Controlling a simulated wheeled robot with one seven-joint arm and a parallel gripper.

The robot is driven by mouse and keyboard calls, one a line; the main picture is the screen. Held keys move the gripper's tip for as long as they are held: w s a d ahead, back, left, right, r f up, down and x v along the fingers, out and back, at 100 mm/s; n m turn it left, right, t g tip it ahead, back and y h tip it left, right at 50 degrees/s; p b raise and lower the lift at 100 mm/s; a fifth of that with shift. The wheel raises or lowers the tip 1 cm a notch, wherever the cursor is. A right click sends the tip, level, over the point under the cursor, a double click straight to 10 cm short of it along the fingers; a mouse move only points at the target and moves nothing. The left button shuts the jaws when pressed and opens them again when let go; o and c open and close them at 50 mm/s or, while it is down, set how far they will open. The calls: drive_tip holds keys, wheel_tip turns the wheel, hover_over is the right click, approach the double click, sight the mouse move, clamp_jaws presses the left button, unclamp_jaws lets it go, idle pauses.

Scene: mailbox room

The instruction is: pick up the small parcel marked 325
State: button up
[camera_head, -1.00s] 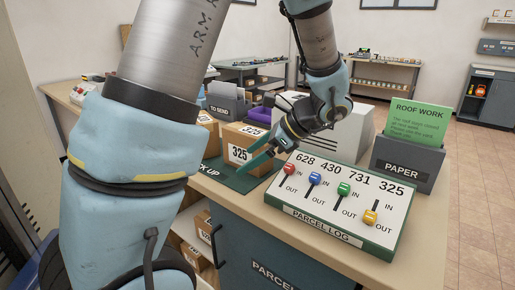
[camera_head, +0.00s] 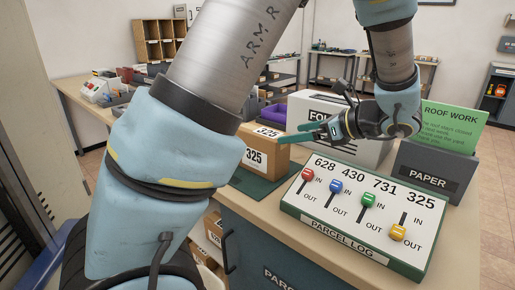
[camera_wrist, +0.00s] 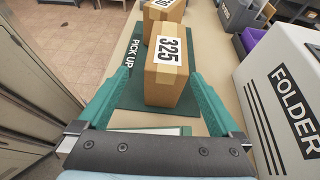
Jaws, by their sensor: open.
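The parcel marked 325 (camera_head: 258,157) is a small brown cardboard box with white labels, standing on the green pick-up mat (camera_head: 290,176) on the counter. In the head view my arm hides its left part. In the wrist view the parcel (camera_wrist: 167,80) lies ahead between my finger lines, with its 325 label facing the camera. My gripper (camera_head: 293,139) is open, with teal fingers pointing left toward the parcel's upper part. In the wrist view the fingers (camera_wrist: 160,85) are spread on either side of the parcel. I cannot tell whether they touch it.
Another labelled parcel (camera_wrist: 163,12) stands just behind it on the mat. A white folder box (camera_head: 345,120) stands to the right. The parcel log board (camera_head: 355,212) with coloured sliders lies in front, and a grey paper holder (camera_head: 432,172) stands at the right.

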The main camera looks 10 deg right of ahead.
sight(266, 132)
drive_tip(key=shift+m+t, duration=0.3)
drive_tip(key=x, duration=0.3)
drive_tip(key=p+x, duration=0.1)
drive_tip(key=x, duration=0.3)
drive_tip(key=w+p+x, duration=0.1)
drive_tip(key=x, duration=0.2)
drive_tip(key=shift+w+d+r, duration=0.1)
drive_tip(key=shift+w+r, duration=0.05)
drive_tip(key=shift+r, duration=0.1)
clamp_jaws()
idle(0.4)
